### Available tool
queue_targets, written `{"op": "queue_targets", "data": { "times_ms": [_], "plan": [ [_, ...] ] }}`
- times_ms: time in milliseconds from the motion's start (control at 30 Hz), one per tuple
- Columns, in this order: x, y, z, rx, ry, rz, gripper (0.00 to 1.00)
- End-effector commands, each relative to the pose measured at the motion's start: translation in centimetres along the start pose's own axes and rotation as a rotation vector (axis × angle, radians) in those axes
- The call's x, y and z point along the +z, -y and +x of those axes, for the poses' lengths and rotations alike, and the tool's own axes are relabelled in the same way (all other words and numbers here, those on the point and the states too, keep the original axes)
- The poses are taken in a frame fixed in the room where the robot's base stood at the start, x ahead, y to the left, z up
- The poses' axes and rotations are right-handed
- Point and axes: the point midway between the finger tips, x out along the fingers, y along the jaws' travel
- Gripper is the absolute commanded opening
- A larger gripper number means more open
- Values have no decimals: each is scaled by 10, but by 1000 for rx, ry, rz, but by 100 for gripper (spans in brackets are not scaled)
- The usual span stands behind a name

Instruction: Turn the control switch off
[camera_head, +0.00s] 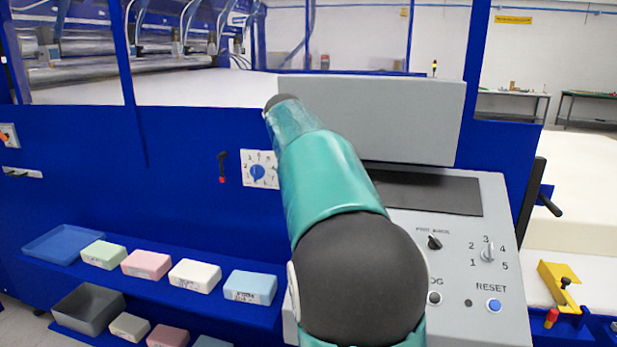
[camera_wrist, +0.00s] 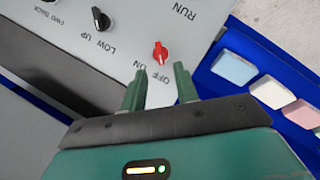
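A red control switch (camera_wrist: 160,52) shows in the wrist view on a light grey panel, with the labels OFF and ON beside it, seen upside down. Which label its handle points to is unclear. My gripper (camera_wrist: 158,76) is open, its two green fingers apart with nothing between them. The fingertips are close to the switch, just below it in the picture; I see no contact. In the head view my arm covers part of the grey control panel (camera_head: 505,318), and the red switch and my gripper are hidden.
The panel also carries a blue RESET button (camera_head: 494,305), a grey selector (camera_head: 488,254) and a black knob (camera_head: 434,242). To the left, a blue shelf holds foam blocks, including a light blue one (camera_head: 250,287). A grey screen box (camera_head: 415,115) stands behind the panel.

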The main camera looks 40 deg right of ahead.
Motion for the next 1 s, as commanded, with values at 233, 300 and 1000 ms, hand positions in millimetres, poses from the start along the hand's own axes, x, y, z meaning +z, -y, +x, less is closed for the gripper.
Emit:
{"op": "queue_targets", "data": {
  "times_ms": [233, 300, 1000],
  "plan": [
    [-1, 0, -52, 1, -2, 0, 31],
    [-1, 0, -62, 1, -1, 0, 31],
    [0, 0, -74, 0, 1, 0, 31]
  ]
}}
